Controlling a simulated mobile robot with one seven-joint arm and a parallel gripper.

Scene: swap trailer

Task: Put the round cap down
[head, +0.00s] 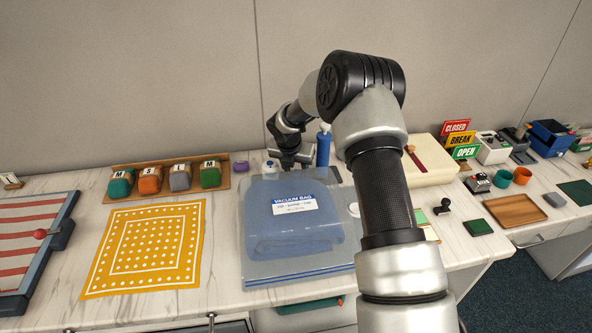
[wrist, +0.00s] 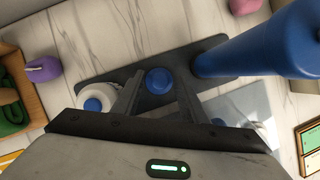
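In the wrist view, a round blue cap (wrist: 159,80) shows between the two fingertips of my gripper (wrist: 160,86). A narrow dark gap appears on each side of it, so the fingers look open around it and apart from it. The cap appears to be over or on a dark grey mat (wrist: 217,60); its exact height is hard to tell. In the head view my gripper (head: 291,157) is at the back of the counter, behind the vacuum bag (head: 310,235), and the cap cannot be made out there.
A tall blue bottle (wrist: 262,48) stands close on the right in the wrist view. A white bottle with a blue top (wrist: 98,97) is close on the left. A purple item (wrist: 43,69) and a wooden rack (wrist: 22,85) are further left. Marble counter shows beyond the mat.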

